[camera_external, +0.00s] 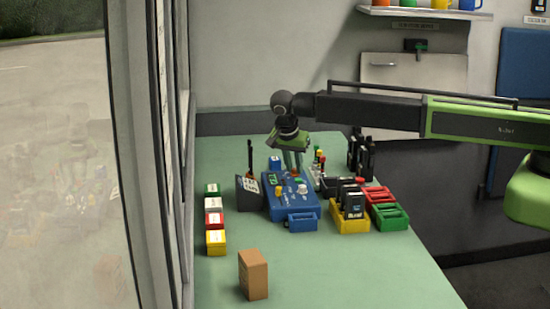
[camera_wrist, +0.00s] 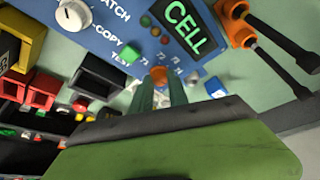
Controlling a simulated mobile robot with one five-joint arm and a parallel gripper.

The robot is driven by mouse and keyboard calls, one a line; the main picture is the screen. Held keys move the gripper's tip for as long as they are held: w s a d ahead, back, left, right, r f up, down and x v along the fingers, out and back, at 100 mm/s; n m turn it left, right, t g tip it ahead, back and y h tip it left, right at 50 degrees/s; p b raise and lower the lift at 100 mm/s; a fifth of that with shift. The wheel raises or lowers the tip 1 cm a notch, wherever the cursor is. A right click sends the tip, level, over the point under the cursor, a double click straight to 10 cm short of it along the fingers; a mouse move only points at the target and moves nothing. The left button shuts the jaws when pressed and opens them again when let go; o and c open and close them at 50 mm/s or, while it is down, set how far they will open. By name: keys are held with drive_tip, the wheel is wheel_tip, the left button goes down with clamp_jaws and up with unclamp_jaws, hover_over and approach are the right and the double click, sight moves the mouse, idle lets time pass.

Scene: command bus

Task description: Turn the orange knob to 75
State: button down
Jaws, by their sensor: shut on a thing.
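The orange knob (camera_wrist: 158,73) shows in the wrist view below the green "CELL" display (camera_wrist: 186,25), between my fingertips. My gripper (camera_external: 293,172) reaches down to the console's far part and is shut on the orange knob; its green fingers (camera_wrist: 165,93) also show in the wrist view. The fingers partly hide the knob and its scale, so I cannot read its setting.
Small coloured blocks (camera_external: 214,220) line the left edge, and a brown box (camera_external: 253,274) stands in front. Yellow (camera_external: 350,221), red and green bins (camera_external: 389,218) stand right. The table's front right is clear.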

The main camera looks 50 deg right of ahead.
drive_tip(key=shift+m+g, duration=0.3)
drive_tip(key=shift+m, duration=0.4)
drive_tip(key=c, duration=1.3)
unclamp_jaws()
drive_tip(key=p+v, duration=1.6)
drive_tip(key=v, duration=0.1)
drive_tip(key=shift+w+a+r, duration=0.15)
drive_tip(key=shift+w+r, duration=0.05)
